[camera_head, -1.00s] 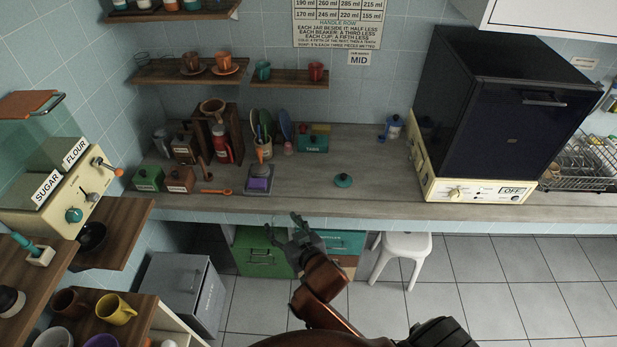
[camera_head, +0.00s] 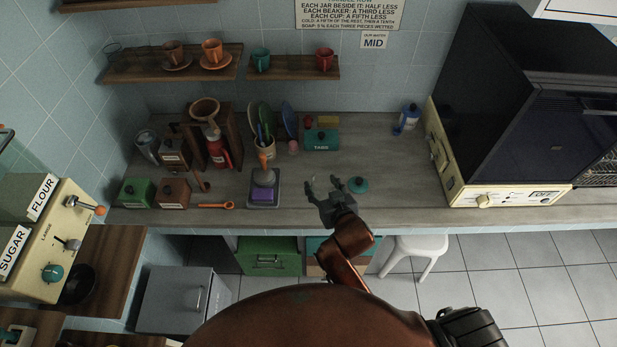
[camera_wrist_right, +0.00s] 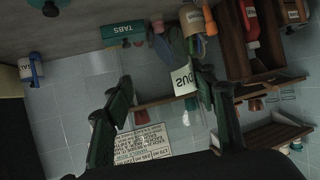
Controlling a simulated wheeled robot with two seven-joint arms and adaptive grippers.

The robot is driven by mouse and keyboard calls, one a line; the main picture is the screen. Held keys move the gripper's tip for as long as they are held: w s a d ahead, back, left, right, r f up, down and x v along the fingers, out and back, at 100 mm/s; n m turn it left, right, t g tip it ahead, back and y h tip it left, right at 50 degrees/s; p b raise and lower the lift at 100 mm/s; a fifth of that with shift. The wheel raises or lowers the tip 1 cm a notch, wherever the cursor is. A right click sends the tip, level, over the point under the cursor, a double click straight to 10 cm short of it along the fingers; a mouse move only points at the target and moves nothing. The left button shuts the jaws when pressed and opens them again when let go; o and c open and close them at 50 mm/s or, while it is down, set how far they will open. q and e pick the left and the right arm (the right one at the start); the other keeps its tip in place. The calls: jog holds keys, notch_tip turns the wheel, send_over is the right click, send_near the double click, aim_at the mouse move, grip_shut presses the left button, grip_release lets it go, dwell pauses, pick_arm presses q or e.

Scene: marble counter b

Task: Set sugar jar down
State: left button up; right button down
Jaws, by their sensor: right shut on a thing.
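My right gripper (camera_head: 325,186) is shut on the sugar jar, over the front part of the counter (camera_head: 405,195). The jar's white label (camera_wrist_right: 184,80), with "SUG" readable, shows between the fingers (camera_wrist_right: 162,88) in the right wrist view. The jar body looks clear and is hard to make out in the head view; I cannot tell whether its base touches the counter. A round teal lid (camera_head: 357,185) lies on the counter just right of the gripper. My left gripper is not in view.
A teal TABS box (camera_head: 321,139) stands behind. A cream-based oven (camera_head: 500,194) is at right. Counter between lid and oven is clear.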

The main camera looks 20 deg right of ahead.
jog(key=w+a+f+n+g+y+p, duration=0.1)
jog(key=w+a+f+g+p, duration=0.15)
jog(key=w+a+f, duration=0.3)
jog(key=shift+t, duration=0.35)
jog(key=w+d+f, duration=0.1)
jog(key=w+f, duration=0.2)
jog(key=w+d+f, duration=0.2)
jog(key=w+f, duration=0.1)
jog(key=w, duration=0.1)
jog(key=w+d+f, duration=0.2)
jog(key=w+f, duration=0.1)
jog(key=shift+w+d, duration=0.2)
jog(key=shift+w, duration=0.05)
jog(key=shift+w+d+f, duration=0.2)
jog(key=shift+w+f, duration=0.15)
jog(key=shift+f, duration=0.15)
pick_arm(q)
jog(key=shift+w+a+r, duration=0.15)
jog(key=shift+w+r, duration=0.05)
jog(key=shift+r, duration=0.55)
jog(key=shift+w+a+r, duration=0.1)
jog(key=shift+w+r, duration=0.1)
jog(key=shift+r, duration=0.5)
pick_arm(e)
jog(key=shift+f, duration=1.55)
